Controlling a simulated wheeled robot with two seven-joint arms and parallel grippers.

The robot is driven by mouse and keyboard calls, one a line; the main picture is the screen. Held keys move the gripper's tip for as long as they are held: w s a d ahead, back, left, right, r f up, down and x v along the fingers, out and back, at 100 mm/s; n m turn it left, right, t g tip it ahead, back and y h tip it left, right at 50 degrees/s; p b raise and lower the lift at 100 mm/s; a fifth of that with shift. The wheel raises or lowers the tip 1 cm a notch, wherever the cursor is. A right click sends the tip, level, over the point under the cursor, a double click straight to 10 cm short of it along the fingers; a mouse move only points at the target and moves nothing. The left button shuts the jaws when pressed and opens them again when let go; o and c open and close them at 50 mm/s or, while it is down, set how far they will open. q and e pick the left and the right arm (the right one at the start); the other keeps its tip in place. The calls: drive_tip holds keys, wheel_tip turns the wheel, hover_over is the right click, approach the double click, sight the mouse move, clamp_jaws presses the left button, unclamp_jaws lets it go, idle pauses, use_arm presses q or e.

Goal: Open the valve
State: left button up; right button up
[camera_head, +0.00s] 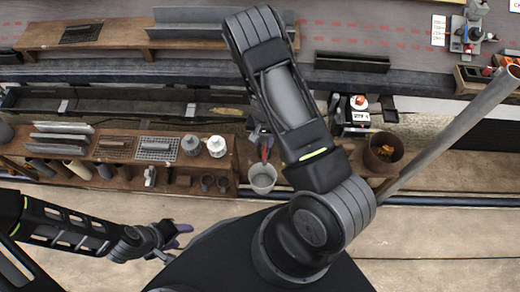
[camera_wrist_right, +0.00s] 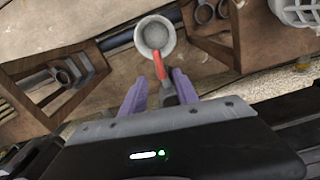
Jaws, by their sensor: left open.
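The valve has a red lever handle (camera_wrist_right: 158,64) and a grey body partly hidden behind my right gripper (camera_wrist_right: 159,78). Its red handle (camera_head: 266,152) also shows in the head view, just above a pale bucket (camera_head: 263,180). My right gripper is open. Its two purple fingers stand either side of the lever, with a visible gap on each side. In the head view my right arm hides most of that gripper. The bucket (camera_wrist_right: 155,37) appears beyond the handle in the right wrist view. My left gripper (camera_head: 182,236) is open and empty at lower left, over bare floor.
A wooden shelf (camera_head: 112,165) with pipes, trays and jars stands left of the bucket. A rusty pot (camera_head: 383,152) and a slanted grey pole (camera_head: 450,135) are to the right. The floor (camera_head: 430,225) at lower right is clear.

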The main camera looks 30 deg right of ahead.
sight(264, 155)
drive_tip(key=shift+s+a, duration=0.2)
drive_tip(key=shift+s, duration=0.1)
wheel_tip(264, 155, down, 8)
drive_tip(key=shift+r+b, duration=0.1)
drive_tip(key=shift+b, duration=1.1)
drive_tip(key=shift+c, duration=0.2)
clamp_jaws()
